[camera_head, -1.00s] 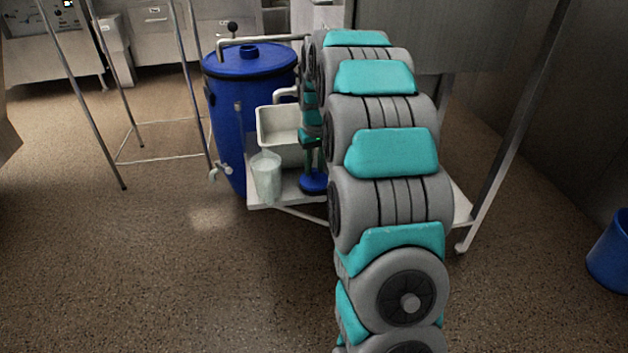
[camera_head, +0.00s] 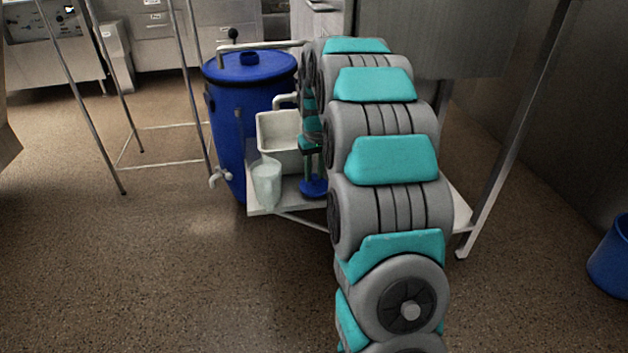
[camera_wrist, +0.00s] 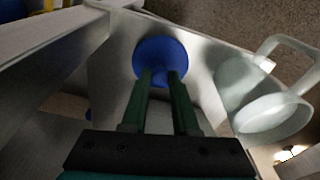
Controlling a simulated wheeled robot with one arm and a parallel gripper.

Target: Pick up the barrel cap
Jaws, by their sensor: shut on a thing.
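The barrel cap, a round blue disc (camera_head: 313,188), is at the metal shelf right of the pitcher in the head view. In the wrist view the blue cap (camera_wrist: 160,52) is straight ahead of my fingertips. My gripper (camera_wrist: 161,77) points at it with two dark green fingers and is shut on it near its middle. The fingers cover part of the cap. In the head view my gripper (camera_head: 313,176) stands above the cap, partly hidden by my arm. I cannot tell whether the cap still touches the shelf.
A clear pitcher (camera_head: 266,184) stands on the shelf (camera_head: 287,206), close left of the cap; its handle shows in the wrist view. A white tub (camera_head: 277,132) is behind. A large blue barrel (camera_head: 232,125) stands left. A thin metal frame is farther left.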

